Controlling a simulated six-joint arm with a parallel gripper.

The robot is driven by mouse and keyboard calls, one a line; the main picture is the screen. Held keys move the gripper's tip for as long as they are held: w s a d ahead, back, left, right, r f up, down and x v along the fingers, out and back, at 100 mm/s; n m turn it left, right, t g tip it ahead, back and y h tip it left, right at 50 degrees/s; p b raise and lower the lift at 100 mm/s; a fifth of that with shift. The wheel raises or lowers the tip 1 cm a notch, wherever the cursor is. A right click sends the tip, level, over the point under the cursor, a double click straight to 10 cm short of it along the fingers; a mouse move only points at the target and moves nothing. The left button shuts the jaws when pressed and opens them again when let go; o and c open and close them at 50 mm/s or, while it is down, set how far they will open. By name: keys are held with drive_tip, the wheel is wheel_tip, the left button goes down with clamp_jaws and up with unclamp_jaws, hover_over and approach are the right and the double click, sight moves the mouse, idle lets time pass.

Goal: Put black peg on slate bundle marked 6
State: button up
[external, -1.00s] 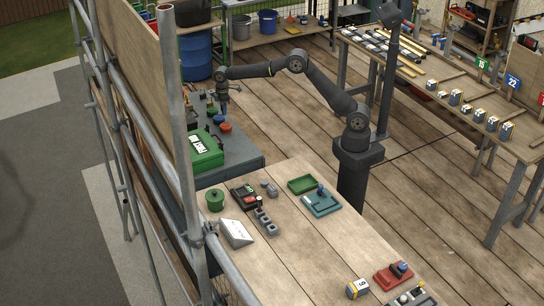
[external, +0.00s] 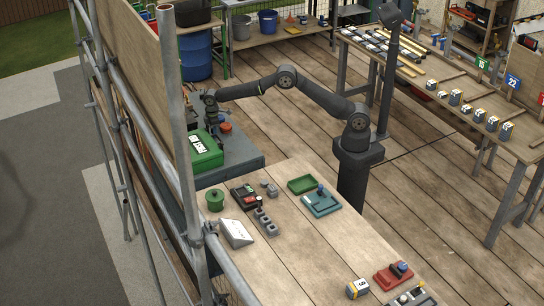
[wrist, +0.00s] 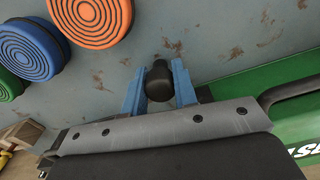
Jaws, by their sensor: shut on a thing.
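My gripper (wrist: 159,88) is shut on the black peg (wrist: 159,82), which sits between its two blue fingers in the wrist view. The peg's rounded dark end shows; its far part is hidden. In the external view my gripper (external: 211,120) is low over the grey bench, just behind the green case, and the peg is too small to make out there. A slate bundle (external: 358,289) with a numbered white face stands on the near wooden table; its mark reads like 6 or 9. Several similar bundles (external: 480,115) stand on the right-hand bench, their marks too small to read.
The green case (external: 203,151) lies close to my gripper on the grey bench (external: 242,165). Ribbed discs, one orange (wrist: 88,18) and one blue (wrist: 30,48), lie beside it. Scaffold poles (external: 180,130) stand at left. A red tray (external: 394,277) is beside the numbered bundle.

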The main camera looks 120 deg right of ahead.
drive_tip(key=o, duration=0.9)
drive_tip(key=shift+f, duration=0.15)
drive_tip(key=shift+o, duration=0.2)
wheel_tip(320, 180, up, 12)
drive_tip(key=shift+f, duration=0.25)
drive_tip(key=shift+o, duration=0.4)
drive_tip(key=shift+r, duration=0.45)
